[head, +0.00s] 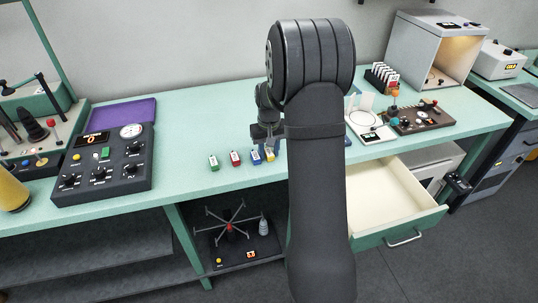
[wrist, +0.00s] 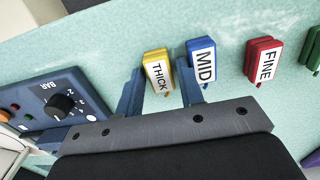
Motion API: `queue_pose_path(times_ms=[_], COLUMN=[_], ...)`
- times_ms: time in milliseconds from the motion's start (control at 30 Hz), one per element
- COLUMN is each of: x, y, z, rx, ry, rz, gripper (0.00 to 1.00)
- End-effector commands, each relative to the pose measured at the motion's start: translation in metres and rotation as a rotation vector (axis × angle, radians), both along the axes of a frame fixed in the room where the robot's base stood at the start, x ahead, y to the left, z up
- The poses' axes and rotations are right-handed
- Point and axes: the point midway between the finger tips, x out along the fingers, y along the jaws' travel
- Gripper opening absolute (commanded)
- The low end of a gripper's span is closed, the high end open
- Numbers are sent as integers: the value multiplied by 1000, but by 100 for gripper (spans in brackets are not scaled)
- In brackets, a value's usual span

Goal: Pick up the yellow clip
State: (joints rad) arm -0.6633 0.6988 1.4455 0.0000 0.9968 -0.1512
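The yellow clip (wrist: 157,69), labelled THICK, lies on the green worktop. In the head view it (head: 270,156) shows just below my gripper (head: 266,139), at the right end of a row of clips. In the wrist view my gripper (wrist: 159,80) is open, with one blue-grey finger on each side of the yellow clip's lower part. A gap shows on the left; the right finger looks very close to the clip, and I cannot tell if it touches.
The blue clip (wrist: 202,67), labelled MID, is close beside the right finger. A red clip (wrist: 262,60) and a green clip (wrist: 313,50) follow. A panel with a knob (wrist: 58,105) stands left in the wrist view. An open drawer (head: 390,200) juts out.

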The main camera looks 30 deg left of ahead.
Motion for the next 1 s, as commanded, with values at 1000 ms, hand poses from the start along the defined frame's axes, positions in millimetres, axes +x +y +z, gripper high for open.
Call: queue_pose_path(times_ms=[1000], x=[5], y=[-37], z=[64], rx=[1], ry=[-3], rz=[-5], gripper=[1])
